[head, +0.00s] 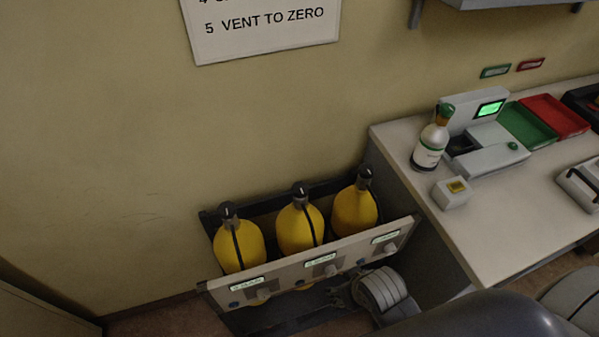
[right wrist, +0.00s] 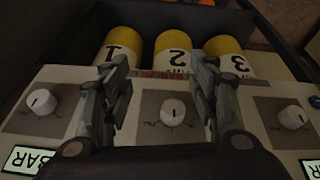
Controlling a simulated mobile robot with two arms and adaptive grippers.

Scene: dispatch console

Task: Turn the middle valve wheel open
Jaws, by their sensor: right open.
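A rack front panel (head: 352,256) carries a row of white valve wheels below three yellow cylinders. The middle valve wheel (right wrist: 173,111) is a white round knob with a dark line, on a grey square plate. It also shows small in the head view (head: 331,270). My right gripper (right wrist: 162,68) is open, its two fingers apart to either side of the middle wheel in the right wrist view. Nothing is between the fingers except the view of the wheel, and I cannot tell whether they touch it. My left gripper is not in view.
Outer wheels flank the middle one, one at the left (right wrist: 40,101) and one at the right (right wrist: 292,117) in the right wrist view. The yellow cylinders (head: 300,228) stand behind the panel. A desk (head: 487,222) with a bottle (head: 431,143) and trays stands close on the right.

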